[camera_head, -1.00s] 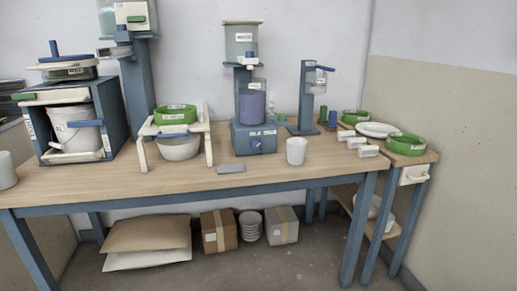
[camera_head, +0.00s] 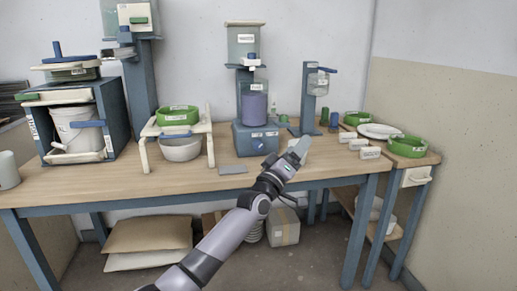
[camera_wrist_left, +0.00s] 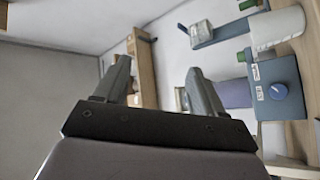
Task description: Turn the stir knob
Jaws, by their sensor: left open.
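The stir knob (camera_head: 257,144) is a small dark blue knob on the front of the blue mixer base (camera_head: 241,139), which stands at the middle of the table. A purple-blue container (camera_head: 254,108) sits on that base. The knob also shows in the left wrist view (camera_wrist_left: 279,91), at the right, on the blue box face. My left gripper (camera_head: 300,149) is over the table's front part, right of the knob and apart from it. In the left wrist view its two fingers (camera_wrist_left: 156,72) are spread with nothing between them. My right gripper is not in view.
A white cup (camera_wrist_left: 278,27) stands near the mixer base; my gripper mostly hides it in the head view. A grey plate (camera_head: 233,169) lies in front of the base. A stand with a green bowl (camera_head: 178,115) is left. White blocks (camera_head: 370,152) are right.

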